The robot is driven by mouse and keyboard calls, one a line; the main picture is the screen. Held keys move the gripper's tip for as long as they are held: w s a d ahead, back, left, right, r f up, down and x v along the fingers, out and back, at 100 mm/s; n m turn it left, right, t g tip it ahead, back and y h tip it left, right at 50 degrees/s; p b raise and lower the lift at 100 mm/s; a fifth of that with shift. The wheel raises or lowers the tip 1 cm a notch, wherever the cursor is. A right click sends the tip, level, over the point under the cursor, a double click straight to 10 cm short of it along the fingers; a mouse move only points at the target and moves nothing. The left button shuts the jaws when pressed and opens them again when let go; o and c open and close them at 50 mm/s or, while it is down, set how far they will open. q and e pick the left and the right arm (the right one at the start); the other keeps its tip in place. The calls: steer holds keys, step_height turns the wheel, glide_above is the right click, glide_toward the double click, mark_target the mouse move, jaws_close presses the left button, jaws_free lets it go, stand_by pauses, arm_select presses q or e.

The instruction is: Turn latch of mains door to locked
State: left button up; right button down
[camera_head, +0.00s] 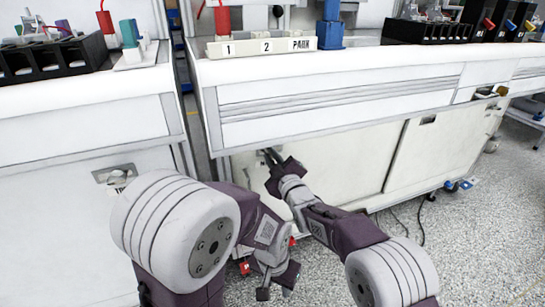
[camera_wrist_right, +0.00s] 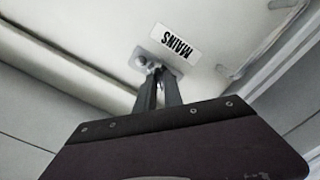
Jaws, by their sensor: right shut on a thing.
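The mains door (camera_head: 350,165) is a pale panel under the middle bench, and it looks closed. In the right wrist view, its "MAINS" label (camera_wrist_right: 176,41) appears upside down above a small grey latch plate (camera_wrist_right: 143,60). My right gripper (camera_head: 268,155) is at the upper left of this door. Its fingertips (camera_wrist_right: 160,72) are together on the latch at the plate and hide most of it, so I cannot tell which way the latch is turned. My left gripper (camera_head: 276,285) hangs low over the floor, apart from the door. Its finger opening is unclear.
A second panel (camera_head: 430,150) with a recessed handle is to the right. The left bench (camera_head: 75,200) has a latch plate (camera_head: 113,174) and a partly hidden label. A strip marked "1", "2", "PARK" (camera_head: 262,46) stands on the middle bench. Speckled floor (camera_head: 460,240) is open at right.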

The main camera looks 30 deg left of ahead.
steer(key=shift+f+n, duration=0.15)
steer(key=shift+n, duration=2)
steer(key=shift+f+n, duration=0.1)
steer(key=shift+n, duration=2.05)
steer(key=shift+s, duration=0.1)
steer(key=c, duration=1.5)
jaws_free()
steer(key=shift+o, duration=0.2)
steer(key=shift+r, duration=0.1)
